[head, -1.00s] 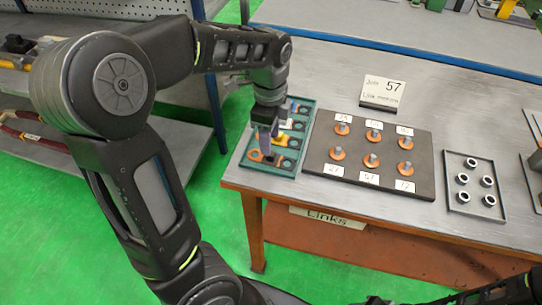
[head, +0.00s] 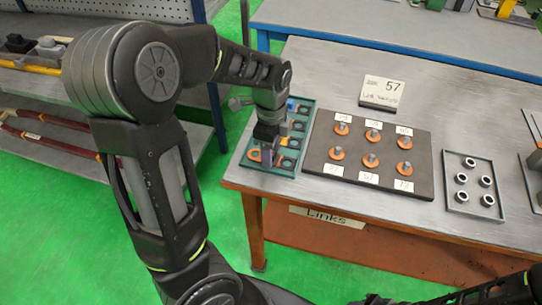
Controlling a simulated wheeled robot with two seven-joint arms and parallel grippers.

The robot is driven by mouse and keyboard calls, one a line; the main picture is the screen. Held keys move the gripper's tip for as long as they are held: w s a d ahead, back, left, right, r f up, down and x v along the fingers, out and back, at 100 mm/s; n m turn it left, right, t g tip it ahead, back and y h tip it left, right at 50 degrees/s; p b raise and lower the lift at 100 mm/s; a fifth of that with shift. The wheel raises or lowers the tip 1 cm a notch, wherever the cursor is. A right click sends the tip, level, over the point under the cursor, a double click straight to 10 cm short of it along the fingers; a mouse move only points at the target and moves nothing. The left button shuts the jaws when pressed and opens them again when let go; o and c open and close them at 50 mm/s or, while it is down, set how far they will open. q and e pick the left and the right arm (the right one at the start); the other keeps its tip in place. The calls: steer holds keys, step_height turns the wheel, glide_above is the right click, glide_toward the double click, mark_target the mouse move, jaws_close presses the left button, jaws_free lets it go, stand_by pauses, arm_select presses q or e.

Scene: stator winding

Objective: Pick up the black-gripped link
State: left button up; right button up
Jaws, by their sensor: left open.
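The green link tray (head: 308,112) lies at the left end of the table and holds several links in a column, each with a dark round end on the right. A blue grip shows at the back and an orange part (head: 254,155) near the front. I cannot make out which link has the black grip; my gripper covers part of the tray. My left gripper (head: 267,157) is open, pointing down over the front left part of the tray. Whether its fingers are around a link is too small to tell. My right gripper is out of view.
Right of the tray, a dark board (head: 395,180) carries several orange pegged discs with number labels. A grey tray (head: 449,201) of ring-shaped parts lies further right. The table's front edge is close to the link tray.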

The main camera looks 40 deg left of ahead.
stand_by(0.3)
arm_select(q)
jaws_close()
stand_by(0.3)
